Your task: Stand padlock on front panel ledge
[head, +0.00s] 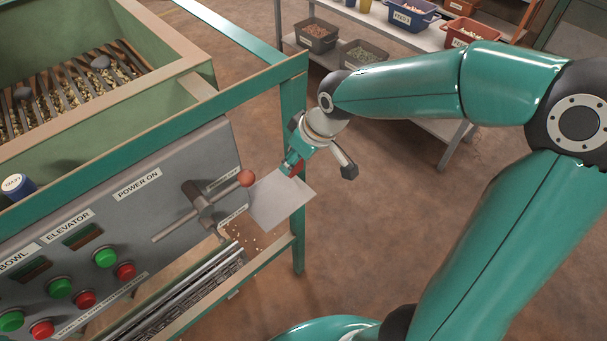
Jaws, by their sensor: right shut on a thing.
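My right gripper (293,168) is at the right end of the machine's front panel, above a light grey flat plate (283,203). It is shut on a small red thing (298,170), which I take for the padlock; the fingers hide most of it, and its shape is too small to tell. The grey front panel (110,215) carries labels, buttons and a lever. The grey plate sticks out at the panel's right edge; I cannot tell whether it is the ledge. My left gripper is not in view.
A lever with a red ball knob (246,178) stands out from the panel, close left of my right gripper. A teal frame post (297,225) stands beside the plate. Shelves with bins (370,52) stand behind; floor is open at right.

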